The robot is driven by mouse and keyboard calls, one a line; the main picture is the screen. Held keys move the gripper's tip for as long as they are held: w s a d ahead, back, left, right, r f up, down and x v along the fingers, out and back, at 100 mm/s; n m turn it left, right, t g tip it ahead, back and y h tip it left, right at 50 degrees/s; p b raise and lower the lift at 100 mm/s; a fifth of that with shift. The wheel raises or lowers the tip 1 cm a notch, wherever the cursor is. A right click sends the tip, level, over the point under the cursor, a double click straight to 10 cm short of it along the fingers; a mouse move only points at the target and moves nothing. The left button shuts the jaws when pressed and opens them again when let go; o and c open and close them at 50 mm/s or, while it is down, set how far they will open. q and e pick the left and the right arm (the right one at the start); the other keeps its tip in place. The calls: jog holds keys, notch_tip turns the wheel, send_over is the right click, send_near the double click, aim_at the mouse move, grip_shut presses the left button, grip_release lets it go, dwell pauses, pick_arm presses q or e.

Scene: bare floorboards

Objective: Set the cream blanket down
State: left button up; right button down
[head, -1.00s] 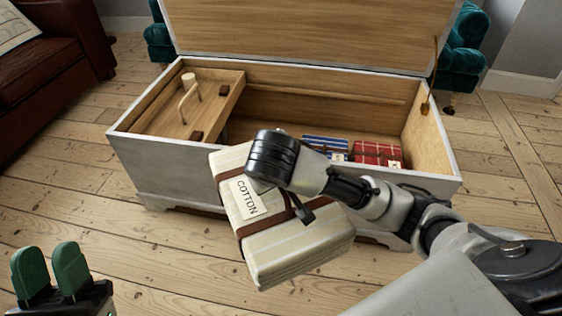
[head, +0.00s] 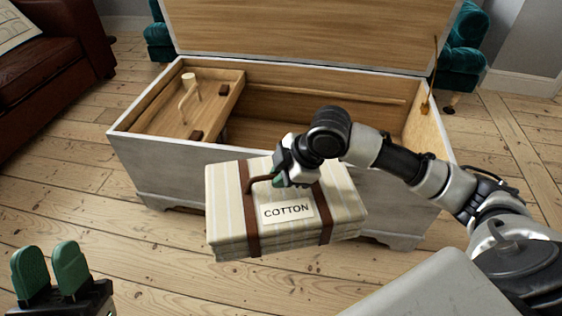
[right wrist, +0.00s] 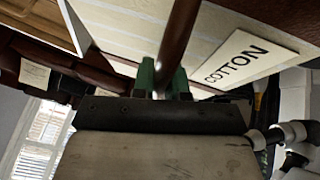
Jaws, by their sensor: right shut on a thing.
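The cream blanket (head: 226,205) is a striped, folded bundle with brown straps and a "COTTON" label. In the head view it hangs roughly level in front of the open chest, covering part of its front wall. My right gripper (head: 277,181) is shut on the brown strap handle on top of the bundle. The right wrist view shows the green fingers (right wrist: 162,80) closed around the brown handle (right wrist: 178,40), with the label beside it. My left gripper (head: 50,272) is at the lower left, empty, its green fingers apart.
The white-edged wooden chest (head: 160,165) stands with its lid (head: 310,35) up. A sliding wooden tray (head: 165,110) with a handle fills its left end. A brown leather sofa (head: 50,65) is at the left and teal seats (head: 460,62) behind. Floorboards (head: 80,190) are bare at the left.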

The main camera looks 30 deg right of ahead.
jog(key=n, duration=0.1)
jog(key=n+g+y, duration=0.1)
jog(key=n, duration=0.1)
jog(key=shift+w+d+n, duration=0.1)
jog(key=shift+d+n, duration=0.1)
jog(key=shift+n, duration=0.1)
jog(key=n+g, duration=0.1)
jog(key=n, duration=0.1)
jog(key=n+g, duration=0.2)
jog(key=shift+d+f+n+y, duration=0.15)
jog(key=shift+n+y, duration=0.15)
jog(key=n+g, duration=0.1)
jog(key=n, duration=0.1)
jog(key=n+g, duration=0.1)
jog(key=n, duration=0.2)
jog(key=shift+d+f+g+h, duration=0.2)
jog(key=shift+g+h, duration=0.2)
jog(key=shift+n, duration=0.3)
